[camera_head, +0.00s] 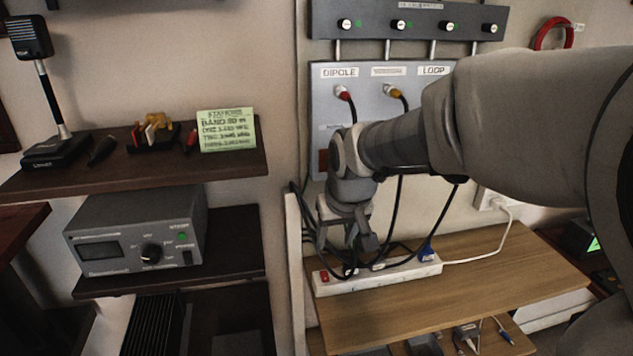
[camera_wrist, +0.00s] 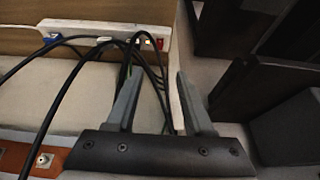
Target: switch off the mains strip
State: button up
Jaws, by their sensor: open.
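My gripper (camera_head: 345,246) is open and empty, above the strip's left part, near the switch. In the wrist view my gripper's fingers (camera_wrist: 156,80) are spread apart, with the switch beyond them. Cables pass close to one finger.
Black cables hang from the grey antenna panel (camera_head: 325,100) around my gripper. A white upright edge stands just left of the strip. A grey tuner box (camera_head: 135,235) sits on a dark shelf at left. The front of the wooden shelf (camera_head: 470,300) is clear.

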aim_at(325, 276)
jog(key=b+x, duration=0.3)
jog(key=x, duration=1.3)
jog(key=shift+w+f+b, duration=0.15)
jog(key=shift+f+b, duration=0.2)
grip_shut()
